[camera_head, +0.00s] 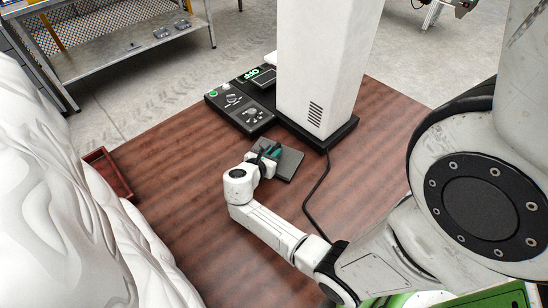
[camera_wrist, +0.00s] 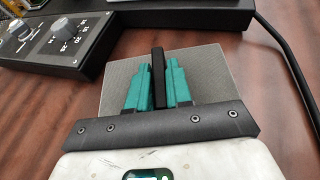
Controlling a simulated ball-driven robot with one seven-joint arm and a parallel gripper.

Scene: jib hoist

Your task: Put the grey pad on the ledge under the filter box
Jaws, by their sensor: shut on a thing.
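My gripper (camera_head: 270,152) has teal fingers, which also show in the wrist view (camera_wrist: 159,84). They are shut on the upright black grip in the middle of the grey pad (camera_head: 291,163). The pad is a flat grey plate, and in the wrist view (camera_wrist: 205,65) it spreads out on both sides of the fingers. It is over the brown table just in front of the white column; I cannot tell whether it touches the tabletop. The tall white column (camera_head: 322,60) has vent slots and stands on a black base (camera_head: 335,137). I cannot make out a separate filter box or ledge.
A black control panel (camera_head: 238,108) with knobs and a lit green sign (camera_head: 251,74) sits left of the column. A black cable (camera_head: 318,188) runs across the table (camera_head: 180,155). A red tray (camera_head: 108,172) and large white folded shape (camera_head: 60,190) are at left. The table's left middle is clear.

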